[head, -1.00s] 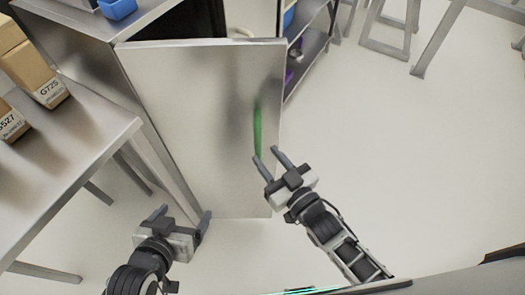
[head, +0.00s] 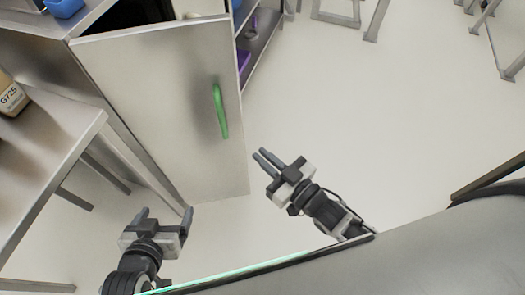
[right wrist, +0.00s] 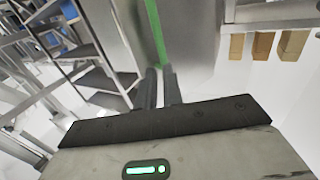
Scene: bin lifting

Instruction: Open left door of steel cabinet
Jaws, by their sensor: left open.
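The steel cabinet's left door (head: 160,110) stands partly open, with a dark interior showing behind its top edge. Its green handle (head: 220,112) is near its right edge and also shows at the top of the right wrist view (right wrist: 154,30). My right gripper (head: 262,156) is right of the door's free edge in the head view, apart from the handle. Its fingers are close together with a narrow gap and hold nothing visible. My left gripper (head: 165,213) is open and empty, below the door's lower left in the head view.
A steel table (head: 55,150) with a cardboard box (head: 12,97) stands at left. A shelf (head: 262,45) with purple and blue items is behind the door's right edge. Floor (head: 370,120) at right is clear, with stool legs farther back.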

